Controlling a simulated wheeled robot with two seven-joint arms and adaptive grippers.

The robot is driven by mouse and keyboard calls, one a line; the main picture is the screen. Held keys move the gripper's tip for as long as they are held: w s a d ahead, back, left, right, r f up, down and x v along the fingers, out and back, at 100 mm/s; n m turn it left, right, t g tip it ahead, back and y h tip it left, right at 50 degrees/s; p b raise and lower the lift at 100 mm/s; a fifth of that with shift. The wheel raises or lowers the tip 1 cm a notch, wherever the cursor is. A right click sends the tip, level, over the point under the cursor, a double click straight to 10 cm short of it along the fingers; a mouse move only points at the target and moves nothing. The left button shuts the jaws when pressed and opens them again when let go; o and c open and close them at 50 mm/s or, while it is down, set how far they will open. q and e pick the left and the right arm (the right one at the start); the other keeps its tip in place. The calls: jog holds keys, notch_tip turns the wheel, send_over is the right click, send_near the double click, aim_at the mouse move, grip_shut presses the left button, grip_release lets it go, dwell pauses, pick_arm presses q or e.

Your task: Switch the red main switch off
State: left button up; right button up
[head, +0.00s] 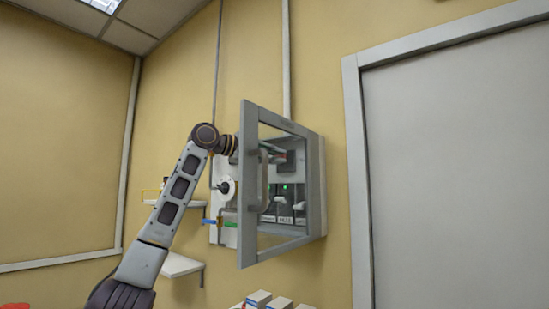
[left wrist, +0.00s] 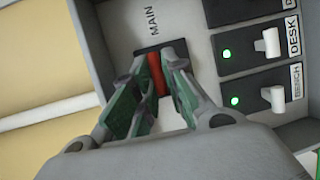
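The red main switch (left wrist: 156,75) sits on a dark plate beside the word MAIN in the left wrist view. The fingers of my left gripper (left wrist: 157,62) stand on either side of it, and the red lever fills the gap between their tips. The gripper looks shut on it, though the fingers hide part of its sides. In the head view my left gripper (head: 276,156) reaches into the grey wall cabinet (head: 315,185), partly hidden by the door frame (head: 249,190). My right gripper is not in view.
White levers labelled DESK (left wrist: 268,43) and BENCH (left wrist: 273,97) stand right of the main switch, with green lamps lit. The cabinet door frame stands open near my left arm. White shelves (head: 180,264) are on the wall to the left. A grey door (head: 460,180) is at right.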

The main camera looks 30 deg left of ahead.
pick_arm(q)
grip_shut()
jog(key=shift+f+m+t+h+b, duration=0.55)
jog(key=shift+t+b, duration=0.4)
jog(key=shift+b, duration=0.75)
jog(key=shift+f+m+t+h+b, duration=0.4)
jog(key=shift+m+t+h+b, duration=0.4)
jog(key=shift+b, duration=0.9)
jog(key=shift+f+m+t+h+b, duration=0.45)
jog(key=shift+t+h+b, duration=0.45)
jog(key=shift+b, duration=0.8)
jog(key=shift+w+t, duration=0.1)
jog(key=shift+t, duration=0.15)
